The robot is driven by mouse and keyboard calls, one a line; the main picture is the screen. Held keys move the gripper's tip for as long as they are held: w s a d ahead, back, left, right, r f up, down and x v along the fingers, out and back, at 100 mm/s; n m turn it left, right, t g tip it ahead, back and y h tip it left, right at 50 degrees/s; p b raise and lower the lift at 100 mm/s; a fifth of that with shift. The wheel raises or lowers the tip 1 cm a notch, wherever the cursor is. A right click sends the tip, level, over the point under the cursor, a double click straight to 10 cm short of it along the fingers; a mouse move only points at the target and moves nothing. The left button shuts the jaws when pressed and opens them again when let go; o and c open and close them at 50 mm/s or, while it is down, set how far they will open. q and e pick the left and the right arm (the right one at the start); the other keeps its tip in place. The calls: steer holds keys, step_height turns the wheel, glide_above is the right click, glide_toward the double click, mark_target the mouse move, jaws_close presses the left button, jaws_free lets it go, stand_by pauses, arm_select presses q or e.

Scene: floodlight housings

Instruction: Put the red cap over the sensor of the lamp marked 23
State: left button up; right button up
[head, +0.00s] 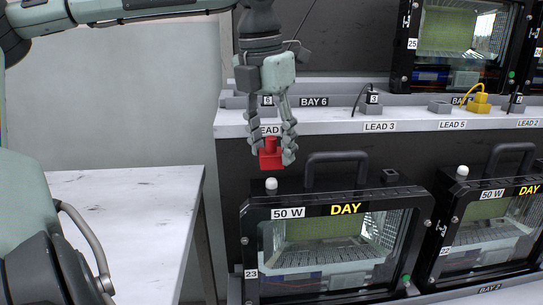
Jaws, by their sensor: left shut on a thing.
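My left gripper (273,154) points down and is shut on the red cap (270,159). It holds the cap above the front left of the lamp marked 23 (388,204). That lamp is a black housing with a glass front, a "50 W" label, a yellow "DAY" label and a top handle. Its sensor (271,185), a small whitish knob on the top left edge, stands almost straight below the cap in the picture. A small gap shows between them. My right gripper is not in view.
A similar lamp (500,191) stands to the right, with its own whitish knob on top. A shelf (330,128) behind carries labels, small grey blocks, a yellow plug (479,103) and the lamp marked 25 (403,86). A bare white table (125,205) is at the left.

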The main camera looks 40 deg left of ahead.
mark_target(270, 152)
arm_select(q)
step_height(270, 152, down, 3)
steer(key=shift+r, duration=0.2)
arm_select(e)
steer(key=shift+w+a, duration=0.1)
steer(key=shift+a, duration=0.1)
arm_select(q)
steer(key=shift+f, duration=0.2)
steer(key=shift+f+b, duration=0.2)
steer(key=shift+b, duration=0.15)
steer(key=shift+f, duration=0.2)
steer(key=o, duration=1.1)
steer(key=shift+o, duration=0.2)
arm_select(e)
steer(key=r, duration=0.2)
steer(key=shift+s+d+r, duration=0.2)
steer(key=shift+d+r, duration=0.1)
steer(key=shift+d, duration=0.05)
